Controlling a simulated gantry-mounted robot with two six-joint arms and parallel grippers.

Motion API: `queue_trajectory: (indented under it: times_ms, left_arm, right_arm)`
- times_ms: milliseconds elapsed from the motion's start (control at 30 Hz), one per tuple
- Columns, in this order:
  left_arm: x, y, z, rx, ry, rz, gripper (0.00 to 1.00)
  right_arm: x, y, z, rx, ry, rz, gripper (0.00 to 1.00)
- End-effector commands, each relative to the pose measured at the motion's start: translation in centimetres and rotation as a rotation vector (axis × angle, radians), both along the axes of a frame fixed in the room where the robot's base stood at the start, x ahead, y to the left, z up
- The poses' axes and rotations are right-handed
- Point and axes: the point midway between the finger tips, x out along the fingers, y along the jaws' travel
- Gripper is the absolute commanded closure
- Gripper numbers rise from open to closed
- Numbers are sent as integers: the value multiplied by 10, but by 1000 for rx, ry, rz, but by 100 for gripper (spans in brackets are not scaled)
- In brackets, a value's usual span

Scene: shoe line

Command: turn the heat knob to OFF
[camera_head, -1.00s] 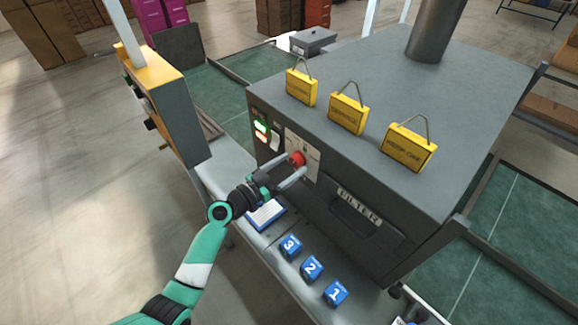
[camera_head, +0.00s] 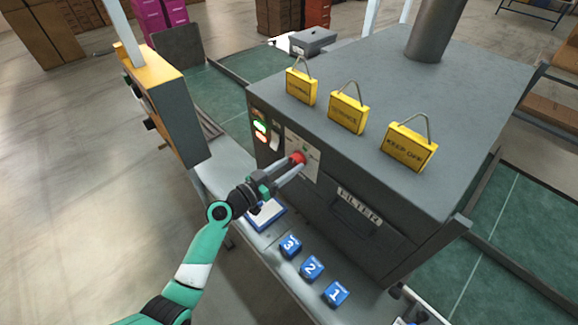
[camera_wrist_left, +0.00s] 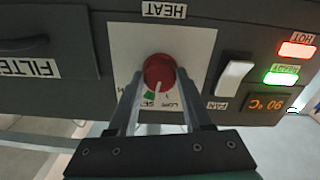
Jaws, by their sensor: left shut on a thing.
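The red heat knob (camera_head: 298,158) is on a pale panel on the side of the dark grey machine. In the left wrist view the knob (camera_wrist_left: 158,70) shows close up, below an upside-down HEAT label (camera_wrist_left: 164,10). Its white pointer line points down in that view, near a green mark and the words SET and LOW, partly covered by the fingers. My left gripper (camera_head: 292,164) is shut on the knob, with one finger (camera_wrist_left: 138,85) on each side of it. The OFF mark cannot be made out. My right gripper is not in view.
A white fan switch (camera_wrist_left: 233,78) and lit indicators (camera_wrist_left: 282,78) sit beside the knob panel. The FILTER drawer (camera_head: 356,212) is on its other side. Blue numbered blocks (camera_head: 312,268) and a blue-edged pad (camera_head: 265,216) lie on the ledge below. Yellow signs (camera_head: 347,113) stand on top.

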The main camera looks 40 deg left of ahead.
Motion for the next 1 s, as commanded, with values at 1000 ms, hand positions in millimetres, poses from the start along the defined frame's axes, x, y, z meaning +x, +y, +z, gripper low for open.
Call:
queue_trajectory:
  times_ms: [1000]
  left_arm:
    - [0,-2,2,-934,52,0,100]
  right_arm:
    - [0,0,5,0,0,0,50]
